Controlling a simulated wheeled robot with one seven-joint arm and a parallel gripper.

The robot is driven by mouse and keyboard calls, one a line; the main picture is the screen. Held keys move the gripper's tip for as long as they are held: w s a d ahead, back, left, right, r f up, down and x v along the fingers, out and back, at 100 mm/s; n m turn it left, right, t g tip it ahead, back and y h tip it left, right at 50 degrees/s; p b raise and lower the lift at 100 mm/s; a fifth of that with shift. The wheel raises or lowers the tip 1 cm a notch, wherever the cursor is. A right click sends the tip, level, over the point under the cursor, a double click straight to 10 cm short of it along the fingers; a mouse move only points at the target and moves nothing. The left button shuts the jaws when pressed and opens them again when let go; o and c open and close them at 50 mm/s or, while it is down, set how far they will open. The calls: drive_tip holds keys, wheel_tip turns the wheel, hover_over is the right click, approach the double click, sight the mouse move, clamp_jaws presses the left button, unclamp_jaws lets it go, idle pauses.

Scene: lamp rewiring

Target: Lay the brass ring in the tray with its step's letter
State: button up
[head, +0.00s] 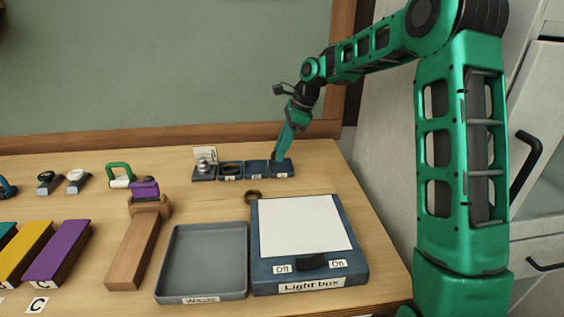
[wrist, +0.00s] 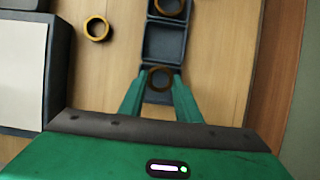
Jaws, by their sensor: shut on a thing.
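My gripper (wrist: 160,82) is shut on a brass ring (wrist: 159,70), held between its green fingertips at or just above the end tray (wrist: 149,98). In the head view my gripper (head: 279,156) is at the right end of a row of small dark blue trays, and the held ring is mostly hidden there. The neighbouring tray (wrist: 163,42) is empty. The tray beyond it (head: 231,177) holds another brass ring (head: 231,167). One more brass ring (head: 253,196) lies loose on the table and also shows in the wrist view (wrist: 97,38). The tray letters are too small to read.
A light box (head: 310,276) stands in front of the trays, with a grey "Waste" tray (head: 201,296) left of it. The leftmost small tray holds a metallic part (head: 204,165). A wooden stand (head: 134,250) and coloured blocks (head: 60,250) are further left.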

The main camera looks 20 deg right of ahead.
sight(281, 170)
drive_tip(key=shift+d+f, duration=0.35)
drive_tip(key=shift+d, duration=0.15)
drive_tip(key=shift+f, duration=2)
drive_tip(key=shift+s+f, duration=0.1)
drive_tip(key=shift+f, duration=0.25)
